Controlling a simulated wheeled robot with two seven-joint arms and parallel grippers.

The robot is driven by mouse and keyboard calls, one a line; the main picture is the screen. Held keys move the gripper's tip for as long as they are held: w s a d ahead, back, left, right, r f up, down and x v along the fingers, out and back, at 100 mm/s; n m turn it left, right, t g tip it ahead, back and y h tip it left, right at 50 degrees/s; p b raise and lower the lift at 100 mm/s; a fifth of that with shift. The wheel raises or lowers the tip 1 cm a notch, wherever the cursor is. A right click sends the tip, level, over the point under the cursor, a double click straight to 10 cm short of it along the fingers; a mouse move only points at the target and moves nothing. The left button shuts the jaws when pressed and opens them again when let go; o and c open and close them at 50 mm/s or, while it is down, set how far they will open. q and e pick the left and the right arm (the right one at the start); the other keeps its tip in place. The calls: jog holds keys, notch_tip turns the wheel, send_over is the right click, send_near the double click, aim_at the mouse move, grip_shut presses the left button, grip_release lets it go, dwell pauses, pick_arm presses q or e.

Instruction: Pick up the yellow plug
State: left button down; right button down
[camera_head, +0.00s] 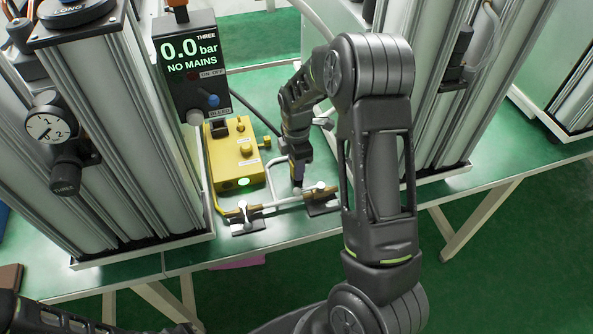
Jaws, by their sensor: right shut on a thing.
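My right gripper (298,178) reaches down over the green bench, just right of a yellow box. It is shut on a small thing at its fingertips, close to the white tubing. The thing is mostly hidden by the fingers, and I cannot tell for certain that it is the yellow plug. I make out no separate loose yellow plug elsewhere. The yellow box (237,155) has knobs on top and a lit green spot on its front. My left gripper is not in view.
White tubing (275,203) with two small valves (243,213) (320,195) runs along the bench's front edge. Tall metal columns flank the work area, one with a gauge (47,126). My right arm hides part of the bench.

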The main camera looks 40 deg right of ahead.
notch_tip(320, 180, up, 10)
jog(key=shift+b, duration=0.75)
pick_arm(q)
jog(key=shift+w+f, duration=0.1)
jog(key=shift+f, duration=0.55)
pick_arm(e)
jog(key=shift+w, duration=0.1)
